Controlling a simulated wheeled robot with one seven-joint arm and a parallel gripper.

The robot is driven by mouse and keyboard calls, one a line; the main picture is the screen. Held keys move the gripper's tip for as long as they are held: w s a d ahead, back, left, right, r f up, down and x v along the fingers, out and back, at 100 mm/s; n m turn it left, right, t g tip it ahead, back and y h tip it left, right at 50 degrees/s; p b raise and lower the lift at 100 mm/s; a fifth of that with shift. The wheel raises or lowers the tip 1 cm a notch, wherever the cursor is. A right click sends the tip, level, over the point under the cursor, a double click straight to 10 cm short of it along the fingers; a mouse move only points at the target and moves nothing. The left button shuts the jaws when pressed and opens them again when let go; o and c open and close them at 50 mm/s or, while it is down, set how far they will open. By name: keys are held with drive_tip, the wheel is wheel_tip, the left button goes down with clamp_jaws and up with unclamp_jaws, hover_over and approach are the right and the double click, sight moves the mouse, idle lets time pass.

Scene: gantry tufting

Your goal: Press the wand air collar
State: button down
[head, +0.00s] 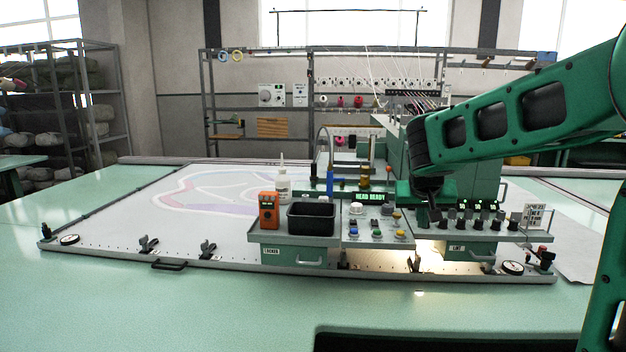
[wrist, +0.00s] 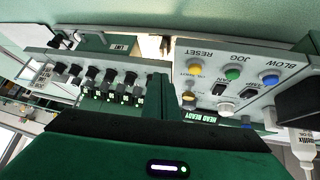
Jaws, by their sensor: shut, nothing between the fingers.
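A thin upright wand with a curved grey hose and a blue sleeve (head: 330,180) stands behind the control panel in the head view. I cannot make out which part of it is the air collar, and I cannot pick it out in the wrist view. My gripper (head: 430,213) is shut and empty, pointing down over the right part of the console, well to the right of the wand. In the wrist view, its green finger part (wrist: 160,108) shows between the row of knobs and the button panel.
The button panel (wrist: 225,82) has yellow, green and blue buttons. A black bin (head: 312,217), orange meter (head: 268,210) and white bottle (head: 282,184) stand left of it. Several black knobs (head: 465,222) line the right. A lit HEAD READY display (head: 370,197) sits behind the panel.

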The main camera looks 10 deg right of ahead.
drive_tip(key=w+a+r+t, duration=0.4)
drive_tip(key=w+a, duration=0.7)
drive_tip(key=w, duration=0.3)
drive_tip(key=w+a+r+n+t, duration=0.1)
drive_tip(key=w+a+r+t, duration=0.3)
drive_tip(key=w+a, duration=0.8)
drive_tip(key=w, duration=0.2)
drive_tip(key=shift+w+a+r+n, duration=0.2)
drive_tip(key=shift+w+a+n, duration=0.1)
drive_tip(key=shift+w, duration=0.1)
drive_tip(key=shift+w, duration=0.1)
hover_over(314, 179)
drive_tip(key=s, duration=0.2)
drive_tip(key=shift+w+a+f, duration=0.1)
drive_tip(key=shift+a+f, duration=0.1)
drive_tip(key=shift+f, duration=0.45)
drive_tip(key=shift+w+a+f, duration=0.1)
drive_tip(key=shift+a+f, duration=0.1)
drive_tip(key=shift+f, duration=0.4)
wheel_tip(314, 179, down, 3)
drive_tip(key=shift+w+r, duration=0.1)
drive_tip(key=shift+r, duration=0.1)
drive_tip(key=shift+f, duration=0.7)
